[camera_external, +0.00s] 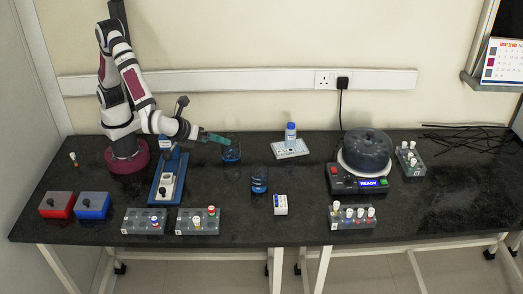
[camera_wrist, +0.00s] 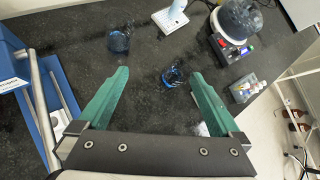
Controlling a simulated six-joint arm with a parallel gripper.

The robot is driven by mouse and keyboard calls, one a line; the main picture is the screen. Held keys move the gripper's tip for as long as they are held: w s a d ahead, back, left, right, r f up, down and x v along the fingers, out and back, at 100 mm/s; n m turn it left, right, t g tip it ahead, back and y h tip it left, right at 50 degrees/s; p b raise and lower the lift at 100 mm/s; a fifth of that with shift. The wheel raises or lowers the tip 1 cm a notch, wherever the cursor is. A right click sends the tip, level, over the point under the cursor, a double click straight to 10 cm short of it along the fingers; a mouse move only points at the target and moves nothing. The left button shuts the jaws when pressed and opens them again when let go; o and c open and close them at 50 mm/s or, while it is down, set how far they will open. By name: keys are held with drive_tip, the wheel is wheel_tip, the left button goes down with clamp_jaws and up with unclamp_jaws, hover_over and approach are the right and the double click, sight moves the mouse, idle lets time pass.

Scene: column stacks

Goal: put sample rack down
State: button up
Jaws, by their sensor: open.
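My gripper (camera_external: 215,138) is open and empty above the bench; its two green fingers (camera_wrist: 160,75) stand wide apart in the wrist view. I cannot tell which holder is the sample rack. Two small dark blue holders lie close by: one (camera_external: 231,152) just below and right of my fingertips, another (camera_external: 259,182) nearer the front. The wrist view shows them at left (camera_wrist: 118,40) and between the fingers (camera_wrist: 173,76). Grey tube racks stand at the front left (camera_external: 131,225), front middle (camera_external: 184,226), front right (camera_external: 345,225) and back right (camera_external: 411,167), all resting on the bench.
A blue stand (camera_external: 156,196) is left of my gripper. Red (camera_external: 57,205) and blue (camera_external: 92,206) boxes sit front left.

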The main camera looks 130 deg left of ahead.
drive_tip(key=s+d+r+n+h, duration=0.1)
drive_tip(key=s+d+n+h, duration=0.3)
drive_tip(key=s, duration=0.8)
drive_tip(key=s+d+r+n+h, duration=0.1)
drive_tip(key=s+d+n+h, duration=0.3)
drive_tip(key=s, duration=0.9)
drive_tip(key=shift+d+r+n+g, duration=0.25)
drive_tip(key=shift+d+n+g, duration=0.05)
drive_tip(key=shift+d, duration=0.1)
